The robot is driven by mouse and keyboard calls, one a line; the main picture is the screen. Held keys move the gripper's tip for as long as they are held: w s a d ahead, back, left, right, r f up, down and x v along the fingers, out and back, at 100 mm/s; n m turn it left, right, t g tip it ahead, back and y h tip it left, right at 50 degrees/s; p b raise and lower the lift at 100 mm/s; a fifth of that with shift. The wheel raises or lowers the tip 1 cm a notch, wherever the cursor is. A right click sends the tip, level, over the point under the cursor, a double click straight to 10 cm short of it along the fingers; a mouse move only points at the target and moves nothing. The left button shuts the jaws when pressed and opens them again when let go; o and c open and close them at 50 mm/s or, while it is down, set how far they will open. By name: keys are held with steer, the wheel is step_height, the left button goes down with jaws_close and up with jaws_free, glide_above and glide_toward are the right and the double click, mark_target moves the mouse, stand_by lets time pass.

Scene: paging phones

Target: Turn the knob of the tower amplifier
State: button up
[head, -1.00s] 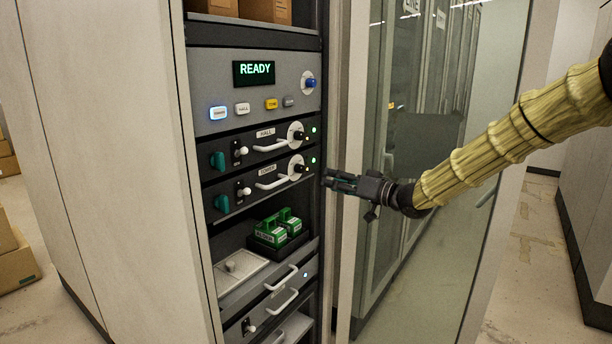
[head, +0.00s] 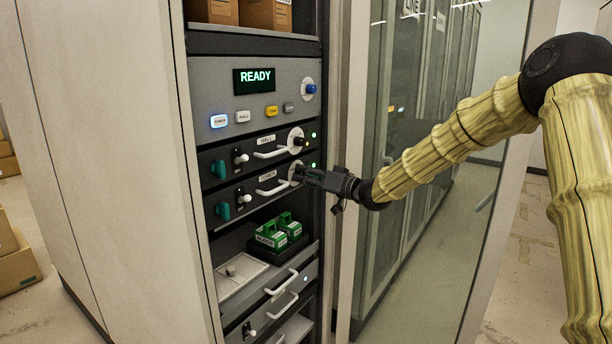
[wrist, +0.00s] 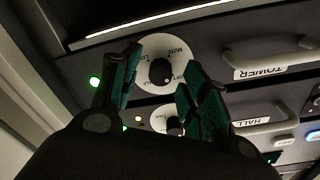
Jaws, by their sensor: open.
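The tower amplifier (head: 243,193) is the lower of two dark units in the rack, with a "TOWER" label, a white handle and a green light. Its black knob (wrist: 161,72) sits on a round white dial (wrist: 181,55), below the tower handle's level in the wrist picture, which is upside down. My gripper (head: 304,177) is open at the right end of this unit. In the wrist view its green-padded fingers (wrist: 162,62) show on either side of the knob. I see no clear contact, and the depth gap cannot be told. In the head view the fingers partly hide the knob.
The hall amplifier (head: 235,160) sits just above, with its own knob (head: 299,141). A panel above shows "READY" (head: 255,76). Green blocks (head: 272,236) lie on a shelf below. The glass door (head: 420,220) stands open to the right, near my arm.

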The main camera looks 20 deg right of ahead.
steer(key=shift+w+a, duration=0.1)
steer(key=shift+w, duration=0.05)
jaws_close()
steer(key=shift+f+n+b, duration=0.15)
steer(key=shift+n+b, duration=0.25)
steer(key=shift+n, duration=0.1)
stand_by(0.5)
steer(key=n+b, duration=1.4)
steer(key=n, duration=0.3)
steer(key=shift+y, duration=0.4)
steer(key=shift+n, duration=0.3)
